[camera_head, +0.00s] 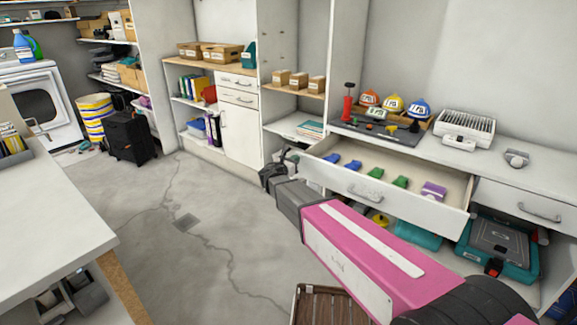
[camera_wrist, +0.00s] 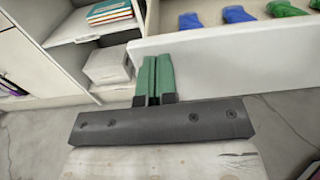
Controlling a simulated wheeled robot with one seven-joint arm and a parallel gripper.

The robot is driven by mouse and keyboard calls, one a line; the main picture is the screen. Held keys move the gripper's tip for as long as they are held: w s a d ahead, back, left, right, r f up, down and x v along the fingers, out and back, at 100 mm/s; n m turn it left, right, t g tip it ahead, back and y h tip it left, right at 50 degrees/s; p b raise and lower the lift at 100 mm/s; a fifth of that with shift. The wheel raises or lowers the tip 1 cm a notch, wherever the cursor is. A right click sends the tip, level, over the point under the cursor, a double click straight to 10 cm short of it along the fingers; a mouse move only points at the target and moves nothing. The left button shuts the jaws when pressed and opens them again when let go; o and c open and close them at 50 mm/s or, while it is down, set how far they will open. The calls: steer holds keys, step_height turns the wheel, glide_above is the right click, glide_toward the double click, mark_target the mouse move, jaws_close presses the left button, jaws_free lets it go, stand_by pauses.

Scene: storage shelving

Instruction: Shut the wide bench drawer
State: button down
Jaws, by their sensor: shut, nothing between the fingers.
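The wide bench drawer (camera_head: 405,207) is pulled out from under the white worktop on the right, with a bar handle (camera_head: 364,194) on its front. Inside lie blue, green and purple items. Its white front (camera_wrist: 235,43) also crosses the upper right of the wrist view. My gripper (camera_head: 281,157) is at the left end of the drawer front in the head view, partly dark and small there. In the wrist view its green fingers (camera_wrist: 155,62) are together and empty, with their tips over the drawer front's left part. I cannot tell whether they touch it.
A second drawer (camera_head: 520,200) to the right is closed. Teal cases (camera_head: 498,245) sit on the shelf below. Helmets, a tray and tools stand on the worktop. A white table (camera_head: 50,215) is at left.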

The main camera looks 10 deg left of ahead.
mark_target(386, 176)
steer(key=shift+x, duration=1)
steer(key=x, duration=2.6)
steer(key=shift+s, duration=0.1)
